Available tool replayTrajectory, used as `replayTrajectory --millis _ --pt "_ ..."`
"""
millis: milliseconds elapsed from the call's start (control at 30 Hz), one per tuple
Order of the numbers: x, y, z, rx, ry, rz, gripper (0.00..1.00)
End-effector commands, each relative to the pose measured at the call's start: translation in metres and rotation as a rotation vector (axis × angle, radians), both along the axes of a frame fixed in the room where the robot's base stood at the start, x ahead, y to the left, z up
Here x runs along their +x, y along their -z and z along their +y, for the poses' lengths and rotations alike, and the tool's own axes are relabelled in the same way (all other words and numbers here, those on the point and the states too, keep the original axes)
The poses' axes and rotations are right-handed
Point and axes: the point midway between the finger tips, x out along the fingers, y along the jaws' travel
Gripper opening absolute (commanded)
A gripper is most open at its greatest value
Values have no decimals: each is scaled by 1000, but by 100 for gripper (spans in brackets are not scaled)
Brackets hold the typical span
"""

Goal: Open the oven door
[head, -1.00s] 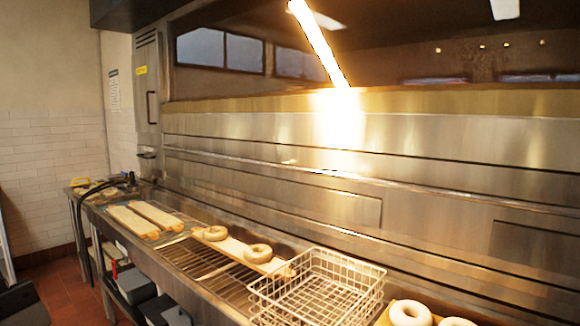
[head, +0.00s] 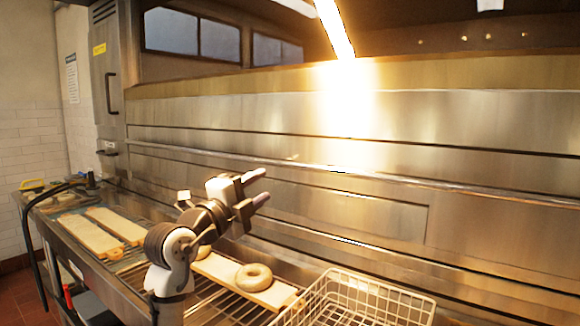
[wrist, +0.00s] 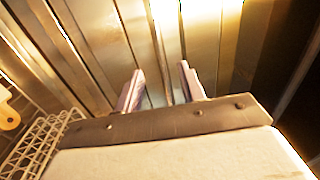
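The oven is a long stainless steel front across the head view. Its door panel (head: 450,130) looks closed. A long thin horizontal bar (head: 400,180) runs along the front, and it seems to show in the wrist view as a strip (wrist: 160,45). My gripper (head: 258,187) is raised in front of the steel face, just below and in front of the bar in the picture. In the wrist view my gripper (wrist: 160,83) has its two fingers apart and points at the steel front. The strip lies between the fingers in that picture. I cannot tell whether they touch it.
A wire basket (head: 350,305) stands on the rack counter below the oven. A board (head: 215,268) with bagels lies left of it, partly behind my arm. More boards (head: 90,235) lie at the left. A bright light glares on the steel.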

Motion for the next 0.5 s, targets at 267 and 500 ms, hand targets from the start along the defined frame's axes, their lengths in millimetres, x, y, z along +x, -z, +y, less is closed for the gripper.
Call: replayTrajectory --millis 267,500 --pt "20 -5 -20 25 16 4 40" --pt "61 -17 -49 23 14 4 40"
